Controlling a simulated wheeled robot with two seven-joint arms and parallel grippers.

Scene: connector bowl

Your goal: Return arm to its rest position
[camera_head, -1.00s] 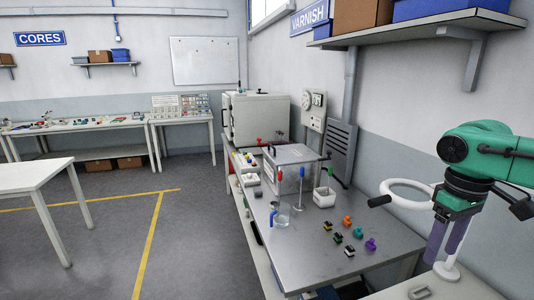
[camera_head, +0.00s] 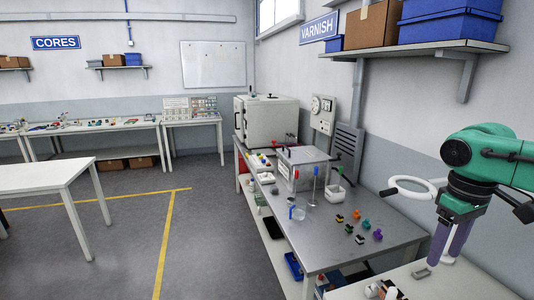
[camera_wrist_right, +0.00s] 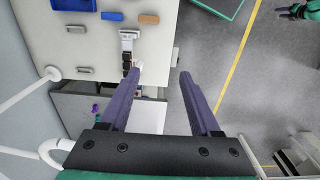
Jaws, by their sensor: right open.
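My right arm, green with a dark wrist, comes in from the right edge of the head view. Its gripper (camera_head: 445,258) has two purple fingers pointing down, over the white bench at lower right. In the wrist view the same gripper (camera_wrist_right: 160,76) is open, its fingers wide apart with nothing held between them. Part of a white bench with small items lies below and left of the fingers there.
A white ring (camera_head: 410,187) stands close beside my right arm. A shelf (camera_head: 420,49) hangs above.

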